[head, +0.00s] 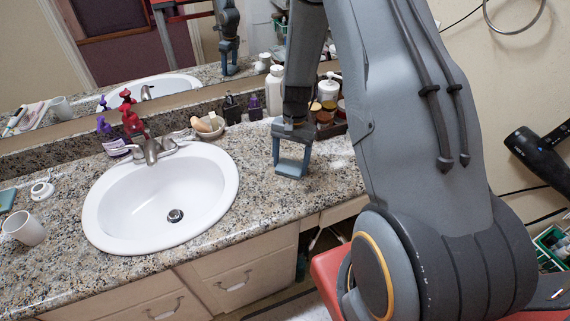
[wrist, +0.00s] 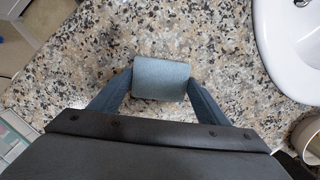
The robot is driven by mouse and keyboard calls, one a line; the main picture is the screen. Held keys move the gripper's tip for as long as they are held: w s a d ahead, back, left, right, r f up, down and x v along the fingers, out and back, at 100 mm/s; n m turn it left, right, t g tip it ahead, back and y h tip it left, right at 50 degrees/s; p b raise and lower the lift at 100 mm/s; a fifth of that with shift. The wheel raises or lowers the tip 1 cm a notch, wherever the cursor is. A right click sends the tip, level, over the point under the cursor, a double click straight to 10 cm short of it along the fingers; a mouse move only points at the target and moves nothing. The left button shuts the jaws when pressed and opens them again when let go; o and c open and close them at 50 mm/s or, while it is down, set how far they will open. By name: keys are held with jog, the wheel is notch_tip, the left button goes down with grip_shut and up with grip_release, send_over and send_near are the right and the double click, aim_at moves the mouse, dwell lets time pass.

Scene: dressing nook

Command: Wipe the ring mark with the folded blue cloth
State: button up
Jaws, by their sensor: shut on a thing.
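My gripper (head: 291,160) is low over the granite countertop (head: 262,213), to the right of the sink. Its two blue fingers are shut on the folded blue cloth (wrist: 162,79), one finger at each end. The cloth also shows between the fingertips in the head view (head: 291,168). It is at or just above the stone; I cannot tell whether it touches. I cannot make out the ring mark on the speckled granite in either view; the cloth and gripper hide part of the surface.
The white sink (head: 120,200) with its faucet (head: 150,150) lies left of my gripper. A white bottle (head: 274,90), a pump bottle (head: 328,92) and a soap dish (head: 209,126) stand along the back. A white cup (head: 24,228) is far left. Counter in front of my gripper is clear.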

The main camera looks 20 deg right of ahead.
aim_at(266, 179)
jog(key=shift+d, duration=0.85)
jog(key=shift+a, duration=0.2)
jog(key=shift+s+a+p, duration=0.2)
jog(key=shift+a+p, duration=0.35)
jog(key=shift+a, duration=4.4)
jog(key=shift+a+r, duration=0.15)
jog(key=shift+a, duration=0.1)
notch_tip(266, 179, up, 8)
jog(key=p, duration=0.4)
jog(key=shift+p, duration=0.35)
jog(key=shift+d, duration=0.1)
